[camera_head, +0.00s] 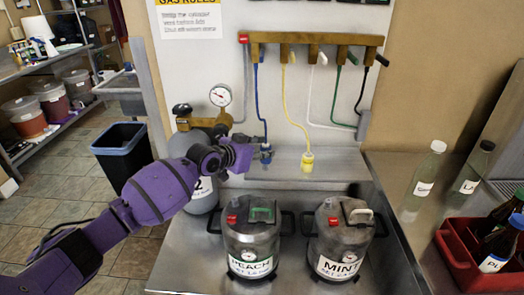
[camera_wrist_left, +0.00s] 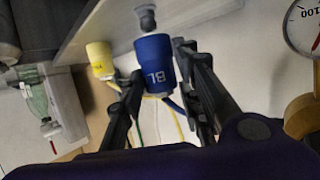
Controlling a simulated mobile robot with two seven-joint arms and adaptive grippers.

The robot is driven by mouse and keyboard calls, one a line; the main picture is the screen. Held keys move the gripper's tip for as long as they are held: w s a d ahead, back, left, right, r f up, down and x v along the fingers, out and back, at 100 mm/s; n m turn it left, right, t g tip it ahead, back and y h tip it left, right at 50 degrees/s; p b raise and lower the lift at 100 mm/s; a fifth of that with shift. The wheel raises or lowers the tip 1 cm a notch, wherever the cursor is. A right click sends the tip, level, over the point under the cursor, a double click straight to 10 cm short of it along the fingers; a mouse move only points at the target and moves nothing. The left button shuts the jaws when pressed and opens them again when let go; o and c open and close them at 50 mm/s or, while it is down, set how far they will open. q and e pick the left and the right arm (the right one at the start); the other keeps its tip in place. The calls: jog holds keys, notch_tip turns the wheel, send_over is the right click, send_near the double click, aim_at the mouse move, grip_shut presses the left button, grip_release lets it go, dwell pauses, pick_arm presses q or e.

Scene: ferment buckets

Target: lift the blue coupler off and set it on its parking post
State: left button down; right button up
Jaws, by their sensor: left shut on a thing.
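The blue coupler (camera_head: 266,154) is at the end of the blue hose (camera_head: 261,112), by the back ledge. It also shows in the left wrist view, marked "BL" (camera_wrist_left: 155,62). My left gripper (camera_head: 250,154) is shut on it, with one finger on each side (camera_wrist_left: 160,90). A grey stub with a rounded end (camera_wrist_left: 147,19) lies in line with the coupler's end, at the grey ledge's edge; I cannot tell whether they touch. My right gripper is in neither view.
The yellow coupler (camera_head: 307,161) is close to the right. The PEACH bucket (camera_head: 251,240) and MINT bucket (camera_head: 340,240) stand in front. The gas cylinder (camera_head: 200,190) and gauge (camera_head: 221,95) are left. Hoses hang from the wooden rack (camera_head: 315,39).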

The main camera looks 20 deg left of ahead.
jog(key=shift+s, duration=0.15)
pick_arm(q)
jog(key=shift+f, duration=0.1)
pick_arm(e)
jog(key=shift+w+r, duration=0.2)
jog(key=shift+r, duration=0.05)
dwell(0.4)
pick_arm(q)
jog(key=shift+f, duration=0.4)
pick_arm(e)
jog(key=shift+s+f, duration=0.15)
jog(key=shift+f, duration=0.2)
pick_arm(q)
jog(key=shift+f, duration=0.1)
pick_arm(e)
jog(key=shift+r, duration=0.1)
pick_arm(q)
jog(key=shift+f, duration=0.4)
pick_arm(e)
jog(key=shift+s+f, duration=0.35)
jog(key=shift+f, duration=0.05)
pick_arm(q)
jog(key=shift+f+b, duration=0.35)
jog(key=shift+f, duration=0.05)
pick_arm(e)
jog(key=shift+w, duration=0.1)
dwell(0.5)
